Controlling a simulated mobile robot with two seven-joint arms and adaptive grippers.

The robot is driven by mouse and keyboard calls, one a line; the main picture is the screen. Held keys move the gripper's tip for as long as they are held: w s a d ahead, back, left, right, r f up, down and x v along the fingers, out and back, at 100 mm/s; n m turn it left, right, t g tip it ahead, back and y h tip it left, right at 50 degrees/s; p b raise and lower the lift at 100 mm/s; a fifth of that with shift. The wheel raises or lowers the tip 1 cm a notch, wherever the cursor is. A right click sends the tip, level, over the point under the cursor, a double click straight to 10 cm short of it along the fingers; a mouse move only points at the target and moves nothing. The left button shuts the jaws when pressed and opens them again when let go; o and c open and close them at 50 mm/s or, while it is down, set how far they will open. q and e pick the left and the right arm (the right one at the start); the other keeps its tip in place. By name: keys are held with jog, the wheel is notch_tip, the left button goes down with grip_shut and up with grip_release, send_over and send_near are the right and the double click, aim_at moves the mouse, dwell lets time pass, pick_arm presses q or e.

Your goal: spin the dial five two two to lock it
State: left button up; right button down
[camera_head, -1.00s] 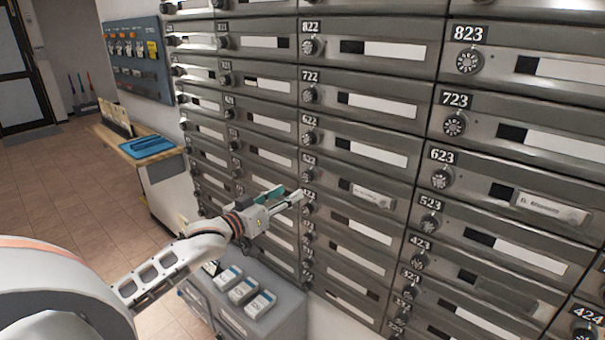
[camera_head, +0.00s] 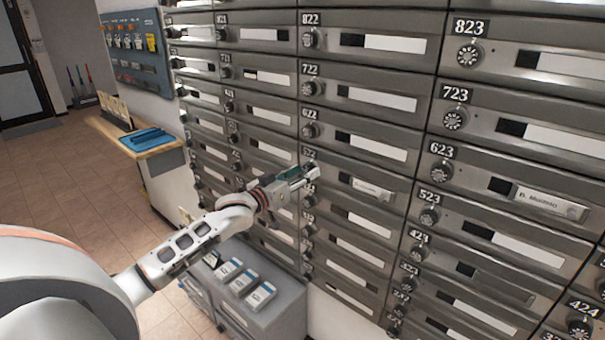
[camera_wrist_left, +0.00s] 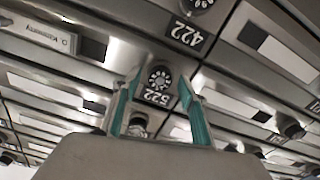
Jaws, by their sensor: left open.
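The dial of box 522 (camera_wrist_left: 160,77) is a round black knob with light marks. In the left wrist view it shows upside down, with its 522 label (camera_wrist_left: 157,97) just below it in the picture. My left gripper (camera_wrist_left: 158,83) is open, with its teal-lined fingertips to either side of the dial in that view. I cannot tell whether they touch it. In the head view my left gripper (camera_head: 311,171) is at the 522 box's left end and hides most of its dial. The box's name plate (camera_head: 371,189) shows to the right. My right gripper is not in view.
Rows of similar metal boxes with dials, such as the 622 dial (camera_head: 310,131) and the 422 dial (camera_wrist_left: 201,3), surround the spot. A grey cabinet (camera_head: 275,318) with boxes on top stands below my left arm. A wooden counter (camera_head: 160,150) is at the left.

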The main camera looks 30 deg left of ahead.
pick_arm(q)
jog(key=shift+c, duration=0.2)
jog(key=c, duration=1)
jog(key=shift+c, duration=0.2)
jog(key=shift+m, duration=0.4)
